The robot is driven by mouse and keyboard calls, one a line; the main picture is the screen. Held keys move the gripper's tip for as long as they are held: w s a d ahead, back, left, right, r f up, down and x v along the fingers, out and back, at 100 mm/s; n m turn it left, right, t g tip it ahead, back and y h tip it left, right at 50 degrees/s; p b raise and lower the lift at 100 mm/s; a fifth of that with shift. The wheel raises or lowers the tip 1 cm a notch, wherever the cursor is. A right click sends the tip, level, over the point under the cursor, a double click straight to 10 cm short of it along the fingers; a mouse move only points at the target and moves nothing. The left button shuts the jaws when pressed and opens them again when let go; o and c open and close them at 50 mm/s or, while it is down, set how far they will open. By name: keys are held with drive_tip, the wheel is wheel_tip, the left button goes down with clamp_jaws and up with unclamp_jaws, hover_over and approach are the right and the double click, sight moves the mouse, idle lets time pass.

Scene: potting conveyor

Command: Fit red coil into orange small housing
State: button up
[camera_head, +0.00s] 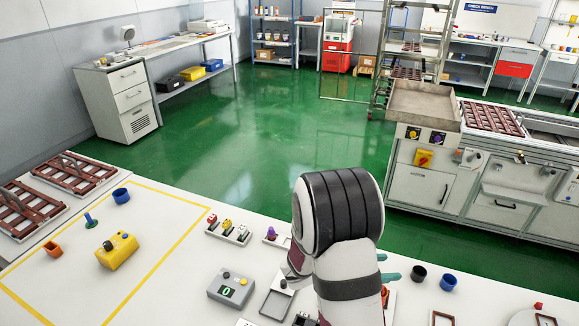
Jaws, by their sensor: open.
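A small orange open-topped housing (52,249) stands at the left of the white table, inside the yellow outline. A small red-topped part (212,218) sits in the holder left of my arm; it may be the red coil, but it is too small to tell. Another small red part (538,306) lies at the far right. My arm stands at the middle and hides much of the table behind it. Two teal fingertips of my gripper (386,267) show just right of the arm, apart from each other and far right of the orange housing. The rest of the gripper is hidden.
A grey display box (230,288) stands left of the arm. Dark and blue cups (448,282) stand right. The outlined area's front is clear.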

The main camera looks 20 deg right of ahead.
drive_tip(key=s+a+r+m+g+y, duration=0.1)
drive_tip(key=s+a+r+m+y, duration=0.2)
drive_tip(key=s+a+m, duration=0.45)
drive_tip(key=s+a+r+m+g+y, duration=0.2)
drive_tip(key=s+a+r+m+y, duration=0.2)
drive_tip(key=s+a+m, duration=0.3)
drive_tip(key=s+a+m+t+y, duration=0.1)
drive_tip(key=a+m+y, duration=0.2)
drive_tip(key=a, duration=0.5)
drive_tip(key=s+a+r+m+t+y, duration=0.1)
drive_tip(key=a+m+y, duration=0.3)
drive_tip(key=a, duration=0.4)
drive_tip(key=shift+s+r+m+t+y, duration=0.3)
drive_tip(key=shift+s+m+t, duration=0.2)
drive_tip(key=shift+s+m, duration=0.2)
drive_tip(key=shift+d, duration=0.1)
